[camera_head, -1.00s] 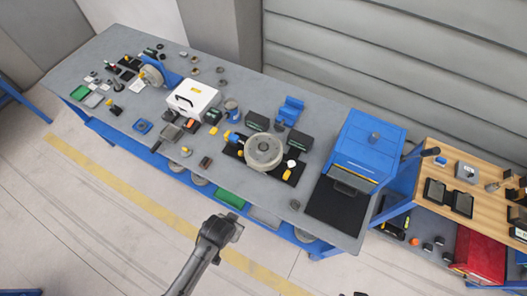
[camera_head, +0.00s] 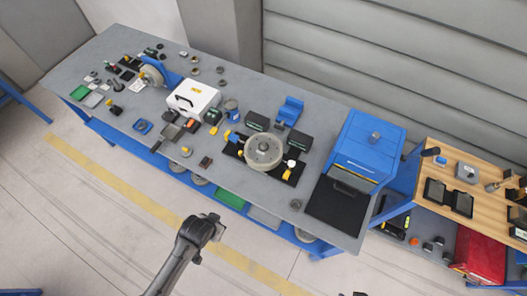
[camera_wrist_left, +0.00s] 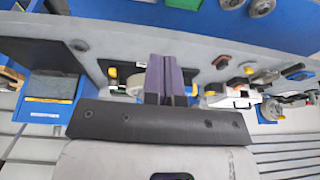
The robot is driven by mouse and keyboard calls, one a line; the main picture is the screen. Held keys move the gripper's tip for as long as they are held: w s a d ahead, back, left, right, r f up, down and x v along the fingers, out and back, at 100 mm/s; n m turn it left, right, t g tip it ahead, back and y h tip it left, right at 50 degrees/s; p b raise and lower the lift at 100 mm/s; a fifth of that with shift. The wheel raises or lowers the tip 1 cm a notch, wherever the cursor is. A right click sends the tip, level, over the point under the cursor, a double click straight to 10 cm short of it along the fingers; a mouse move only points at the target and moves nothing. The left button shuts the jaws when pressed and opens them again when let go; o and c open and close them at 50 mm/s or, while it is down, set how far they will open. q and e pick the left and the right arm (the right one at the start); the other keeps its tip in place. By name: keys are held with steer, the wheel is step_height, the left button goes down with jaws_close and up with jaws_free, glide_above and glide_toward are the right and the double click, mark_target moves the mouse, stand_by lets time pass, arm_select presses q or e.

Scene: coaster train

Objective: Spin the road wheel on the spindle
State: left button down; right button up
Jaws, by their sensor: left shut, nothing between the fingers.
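A pale round wheel (camera_head: 263,151) lies on a black fixture (camera_head: 293,177) at the front of the workbench, right of centre. A small dark hub shows at its middle; the spindle beneath is hidden. Another round wheel (camera_head: 152,76) stands by a blue bracket at the bench's left part. My left gripper (camera_head: 216,226) is in front of the bench over the floor, apart from both wheels. In the left wrist view its fingers (camera_wrist_left: 160,78) are shut together and empty. A pale wheel (camera_wrist_left: 133,82) shows partly behind them. My right gripper is not in view.
A white case (camera_head: 193,100) stands left of the fixture, and a blue cabinet (camera_head: 366,145) with a black mat (camera_head: 335,205) stands right. Small parts crowd the bench's left end. A lower shelf holds wheels and trays. A wooden side table (camera_head: 475,190) is at right. The floor in front is clear.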

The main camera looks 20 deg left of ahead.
arm_select(q)
steer(key=shift+s, duration=4.1)
steer(key=shift+s+d+f, duration=0.7)
steer(key=shift+s+d, duration=0.3)
steer(key=shift+d, duration=1.85)
steer(key=w+d+f, duration=0.1)
steer(key=w+d, duration=0.3)
steer(key=w, duration=0.5)
steer(key=shift+w, duration=0.15)
steer(key=shift+f, duration=0.1)
steer(key=shift+r, duration=3)
